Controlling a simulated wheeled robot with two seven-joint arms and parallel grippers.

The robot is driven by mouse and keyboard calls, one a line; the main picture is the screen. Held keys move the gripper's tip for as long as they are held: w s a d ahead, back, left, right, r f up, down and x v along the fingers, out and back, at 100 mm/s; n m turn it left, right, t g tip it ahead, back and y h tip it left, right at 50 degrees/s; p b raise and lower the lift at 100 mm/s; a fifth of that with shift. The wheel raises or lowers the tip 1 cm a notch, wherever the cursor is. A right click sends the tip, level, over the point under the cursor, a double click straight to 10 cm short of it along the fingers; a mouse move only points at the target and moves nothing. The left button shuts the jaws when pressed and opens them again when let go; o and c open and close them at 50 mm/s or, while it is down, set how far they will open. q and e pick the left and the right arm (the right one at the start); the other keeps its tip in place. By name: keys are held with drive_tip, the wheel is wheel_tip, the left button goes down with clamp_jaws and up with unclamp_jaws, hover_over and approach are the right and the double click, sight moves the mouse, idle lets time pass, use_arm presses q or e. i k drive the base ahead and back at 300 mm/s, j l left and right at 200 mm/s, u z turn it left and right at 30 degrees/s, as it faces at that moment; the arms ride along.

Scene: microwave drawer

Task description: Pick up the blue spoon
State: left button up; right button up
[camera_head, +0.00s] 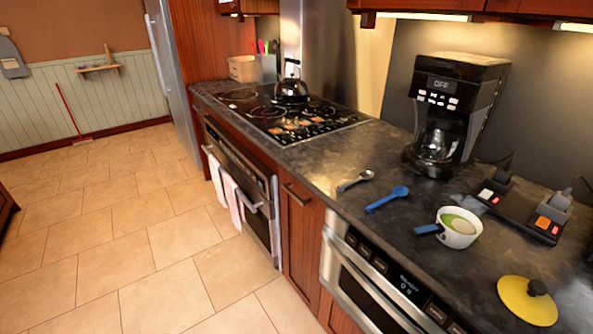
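The blue spoon (387,199) lies flat on the dark stone counter (318,157). Its bowl points up and to the right, and its handle points toward the counter's front edge. A grey metal spoon (356,180) lies just to its left, apart from it. A small white pot (459,228) with a blue handle and something green inside stands to its right. Neither of my grippers shows in the head view.
A black coffee maker (457,115) stands behind the spoons. A power strip (519,212) with plugs and a yellow lid (527,300) are at the right. A drawer microwave (372,284) is below the counter. A kettle (292,86) stands on the stove.

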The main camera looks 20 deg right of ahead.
sight(400, 191)
drive_tip(key=i+j+u, duration=0.15)
drive_tip(key=i, duration=0.55)
drive_tip(key=i+j+u, duration=0.15)
drive_tip(key=i, duration=0.55)
drive_tip(key=i+z, duration=0.25)
drive_tip(key=z, duration=0.2)
drive_tip(key=i+j+z, duration=0.2)
drive_tip(key=z, duration=0.3)
drive_tip(key=i+j+z, duration=0.25)
drive_tip(key=z, duration=0.2)
drive_tip(key=i+j+z, duration=0.2)
drive_tip(key=z, duration=0.25)
drive_tip(key=j, duration=0.1)
